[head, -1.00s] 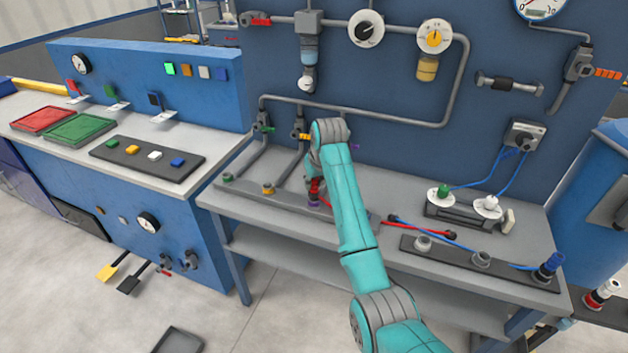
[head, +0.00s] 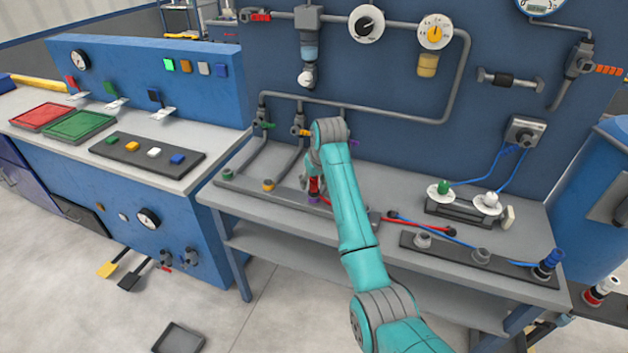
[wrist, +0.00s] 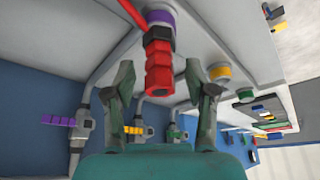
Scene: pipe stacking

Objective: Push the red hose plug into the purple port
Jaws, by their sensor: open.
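The red hose plug (wrist: 158,70), with a black collar, stands at the purple port (wrist: 160,17) in the wrist view, in line with it. In the head view the plug (head: 314,186) is upright directly above the purple port (head: 313,199). The collar hides the joint, so I cannot tell how deep the plug sits. My gripper (wrist: 171,74) is open, one finger on each side of the plug with visible gaps. A red hose (wrist: 133,14) shows beside the collar.
A green port (head: 228,178) and a yellow port (head: 268,187) share the rail to the left. Valves and pipes (head: 299,128) stand behind. A red hose with dark ends (head: 425,226) and a blue hose (head: 460,246) lie to the right.

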